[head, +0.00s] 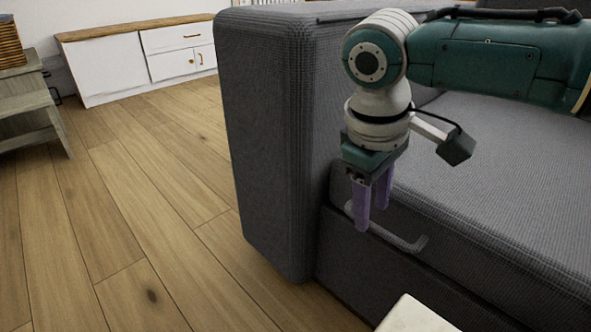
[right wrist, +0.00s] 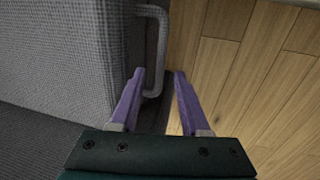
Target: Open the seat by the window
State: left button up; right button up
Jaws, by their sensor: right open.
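The seat (head: 490,165) is the grey woven cushion of a sofa, and it lies flat and closed. A grey bar handle (head: 405,242) is fixed along its front edge; it also shows in the right wrist view (right wrist: 162,40). My right gripper (head: 371,214) is open, with its purple fingers pointing down at the handle. In the right wrist view the fingertips (right wrist: 159,73) stand either side of the handle's near end, the left finger close to it. I cannot tell whether they touch it. My left gripper is out of view.
The sofa's thick armrest (head: 265,140) stands just left of the gripper. A pale corner (head: 415,316) of something shows at the bottom. A white cabinet (head: 110,68) and a grey side table (head: 30,115) stand farther back. The wooden floor (head: 150,210) at left is clear.

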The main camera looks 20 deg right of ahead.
notch_tip(320, 180, down, 2)
jog(key=shift+w+d+f+b, duration=0.1)
jog(key=shift+d+b, duration=0.05)
jog(key=shift+b, duration=0.35)
grip_shut()
dwell(1.1)
